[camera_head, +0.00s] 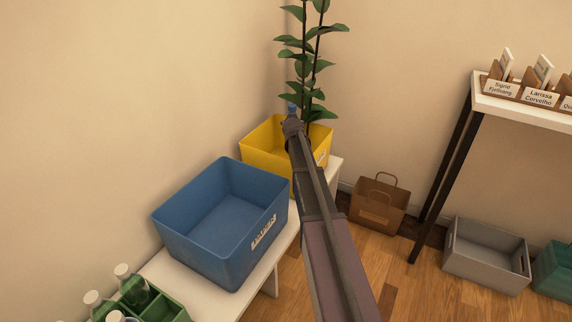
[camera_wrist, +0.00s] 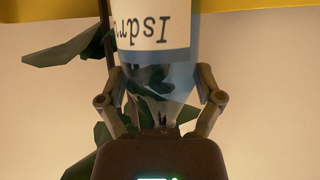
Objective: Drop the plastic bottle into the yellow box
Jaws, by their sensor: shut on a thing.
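The plastic bottle (camera_wrist: 155,35) is clear and bluish with a white label, upside down in the wrist view. My gripper (camera_wrist: 160,82) is shut on its narrowing part, one finger on each side. In the head view my gripper (camera_head: 292,126) is at the yellow box (camera_head: 262,160), with a small bluish part of the bottle (camera_head: 292,108) showing just beyond it. The yellow box stands at the far end of a white bench, and its inside is partly hidden by my arm. A yellow edge also shows along the top of the wrist view.
A blue box (camera_head: 195,240) marked PAPER stands nearer on the white bench (camera_head: 205,302). A green crate (camera_head: 165,308) with glass bottles is closest. A tall plant (camera_head: 308,60) rises behind my gripper. A paper bag (camera_head: 378,208) and a grey crate (camera_head: 485,262) are on the floor.

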